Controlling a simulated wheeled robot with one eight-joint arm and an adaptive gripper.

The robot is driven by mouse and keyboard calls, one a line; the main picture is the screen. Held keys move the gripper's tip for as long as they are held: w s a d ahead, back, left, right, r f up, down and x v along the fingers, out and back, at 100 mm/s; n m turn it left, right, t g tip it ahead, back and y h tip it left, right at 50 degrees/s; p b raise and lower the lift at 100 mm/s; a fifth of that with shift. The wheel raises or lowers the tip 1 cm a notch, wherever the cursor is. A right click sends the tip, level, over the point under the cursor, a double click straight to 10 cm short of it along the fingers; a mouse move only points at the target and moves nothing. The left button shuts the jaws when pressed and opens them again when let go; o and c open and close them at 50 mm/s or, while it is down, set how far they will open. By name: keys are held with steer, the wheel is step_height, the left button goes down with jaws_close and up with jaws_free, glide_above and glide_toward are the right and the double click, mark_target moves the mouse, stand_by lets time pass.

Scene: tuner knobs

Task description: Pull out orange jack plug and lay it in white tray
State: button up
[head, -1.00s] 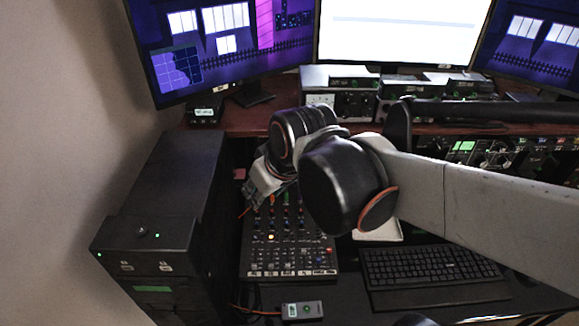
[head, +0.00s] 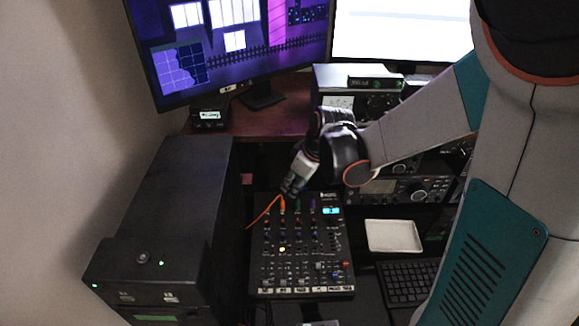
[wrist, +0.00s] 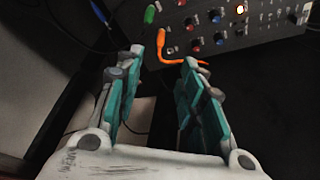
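The orange jack plug (head: 282,204) stands in the top edge of the mixer (head: 302,250), with its orange cable trailing left. In the wrist view the orange plug (wrist: 162,40) is upright beyond my fingertips, and its cable bends across toward the right finger. My gripper (head: 289,190) is just above and behind the plug in the head view. In the wrist view my gripper (wrist: 164,56) is open, with nothing seen clasped between its fingers. The white tray (head: 393,248) is empty, right of the mixer.
A green plug (wrist: 150,13) and a blue plug (wrist: 99,10) are close to the orange one. A black cabinet (head: 165,215) stands left of the mixer. A keyboard (head: 405,280) lies below the tray, and radio units and monitors stand behind.

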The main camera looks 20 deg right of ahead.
mark_target(283, 201)
steer(key=b+x, duration=0.5)
steer(key=x, duration=0.8)
steer(key=shift+w+f, duration=0.1)
steer(key=shift+f, duration=0.1)
jaws_close()
